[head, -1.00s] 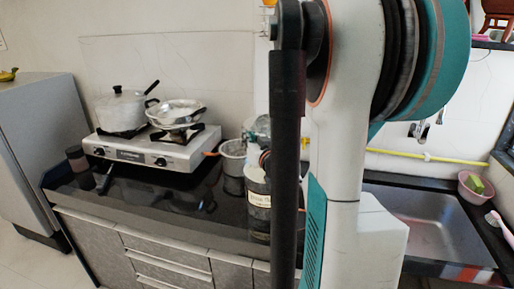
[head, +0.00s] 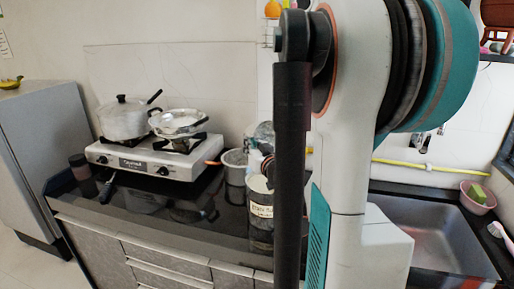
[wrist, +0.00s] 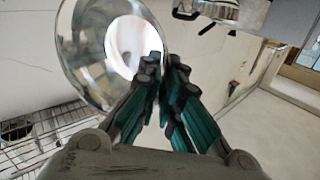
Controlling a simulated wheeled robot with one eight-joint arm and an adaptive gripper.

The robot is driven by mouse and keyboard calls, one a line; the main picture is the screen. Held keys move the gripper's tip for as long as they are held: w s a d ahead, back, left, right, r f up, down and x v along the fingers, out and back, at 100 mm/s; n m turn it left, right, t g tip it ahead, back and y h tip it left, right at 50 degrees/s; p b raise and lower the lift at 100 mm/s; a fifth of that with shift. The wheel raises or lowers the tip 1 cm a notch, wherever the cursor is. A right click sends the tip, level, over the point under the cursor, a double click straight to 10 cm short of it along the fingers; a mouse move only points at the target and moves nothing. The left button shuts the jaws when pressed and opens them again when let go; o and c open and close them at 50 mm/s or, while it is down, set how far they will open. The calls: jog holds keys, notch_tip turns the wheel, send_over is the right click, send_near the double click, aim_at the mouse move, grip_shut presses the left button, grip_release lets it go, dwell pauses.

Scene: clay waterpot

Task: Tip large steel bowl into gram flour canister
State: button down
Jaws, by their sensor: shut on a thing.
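The gram flour canister (head: 260,228) stands upright on the dark counter, a labelled jar with a pale top. My dark arm link covers its right side in the head view. The large steel bowl (wrist: 82,55) is shiny and tilted, its round side filling the upper left of the wrist view. My gripper (wrist: 163,75) is shut on the bowl's edge. In the head view, a shiny curved piece (head: 263,133) above and behind the canister may be the bowl; my arm hides most of that area. I cannot see what is in the bowl.
A gas stove (head: 150,160) with a lidded pot (head: 122,120) and a steel pan (head: 178,122) stands to the left. A grey metal pot (head: 235,165) stands close behind the canister. A sink (head: 440,235) lies to the right.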

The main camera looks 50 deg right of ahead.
jog(key=shift+w+r+g+p, duration=0.3)
jog(key=shift+r+p, duration=0.45)
jog(key=shift+p, duration=0.2)
jog(key=shift+w+f+n+g+y+p, duration=0.2)
jog(key=shift+w+n+g+y+p, duration=0.35)
jog(key=shift+w+g+p, duration=0.75)
jog(key=shift+s+p, duration=0.4)
